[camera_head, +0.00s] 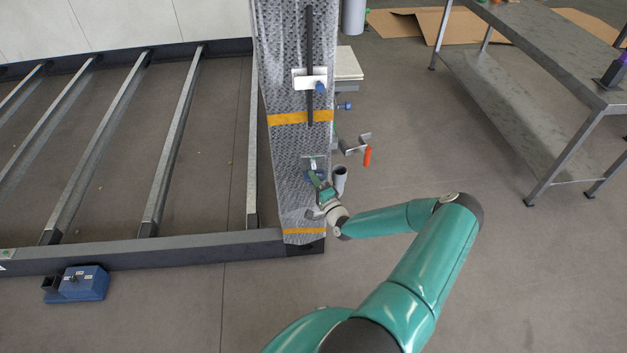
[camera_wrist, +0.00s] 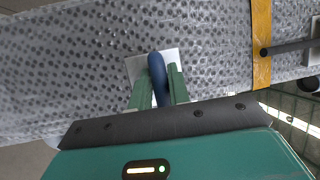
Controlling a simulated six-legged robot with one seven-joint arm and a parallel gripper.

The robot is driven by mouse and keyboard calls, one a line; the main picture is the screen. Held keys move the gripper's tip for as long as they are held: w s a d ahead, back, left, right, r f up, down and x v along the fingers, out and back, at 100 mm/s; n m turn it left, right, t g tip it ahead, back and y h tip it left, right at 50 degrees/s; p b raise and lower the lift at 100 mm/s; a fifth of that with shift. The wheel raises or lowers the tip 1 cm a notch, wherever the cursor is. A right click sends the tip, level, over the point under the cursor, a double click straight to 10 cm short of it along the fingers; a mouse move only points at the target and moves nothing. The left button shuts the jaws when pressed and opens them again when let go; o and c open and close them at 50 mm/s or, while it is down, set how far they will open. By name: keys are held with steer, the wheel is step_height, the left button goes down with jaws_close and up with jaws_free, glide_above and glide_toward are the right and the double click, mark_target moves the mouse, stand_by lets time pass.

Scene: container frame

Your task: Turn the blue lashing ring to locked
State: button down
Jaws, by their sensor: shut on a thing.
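The blue lashing ring (camera_wrist: 157,72) shows in the wrist view between the two green fingers, in front of a pale square plate (camera_wrist: 135,67) on the grey patterned post. My gripper (camera_wrist: 159,84) is shut on the ring, with one finger on each side of it. In the head view my gripper (camera_head: 318,181) is at the lower part of the post (camera_head: 295,150), and the ring (camera_head: 313,174) shows there as a small patch of blue beside the fingers. Part of the ring is hidden by the fingers, and I cannot read its lock position.
An orange-handled clamp (camera_head: 367,156) and a grey tube (camera_head: 340,180) jut from the post's right side. A dark vertical rod (camera_head: 309,40) runs higher up. A metal table (camera_head: 560,50) stands at right. A blue box (camera_head: 84,284) lies at lower left.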

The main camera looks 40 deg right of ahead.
steer(key=shift+w+a+r+n, duration=0.1)
steer(key=shift+a+n, duration=0.05)
steer(key=shift+n, duration=0.55)
steer(key=n+g+y, duration=0.1)
steer(key=n, duration=0.1)
steer(key=shift+n, duration=0.4)
steer(key=n+g, duration=0.2)
steer(key=n, duration=0.2)
steer(key=shift+f+n+g, duration=0.25)
steer(key=shift+n+g, duration=0.05)
steer(key=shift+g, duration=0.1)
steer(key=n+g+h, duration=0.1)
steer(key=n+g, duration=0.1)
steer(key=n, duration=0.1)
steer(key=shift+f+n, duration=0.15)
steer(key=shift+n, duration=0.25)
steer(key=shift+s+d+n+g+h, duration=0.15)
steer(key=shift+n+g+h, duration=0.2)
steer(key=shift+n, duration=0.15)
steer(key=shift+s+d+n+g+h, duration=0.1)
steer(key=shift+d+n+g+h, duration=0.05)
steer(key=shift+n+g+h, duration=0.3)
steer(key=shift+f, duration=0.1)
steer(key=c, duration=1.4)
jaws_free()
steer(key=shift+d, duration=0.1)
steer(key=shift+o, duration=0.2)
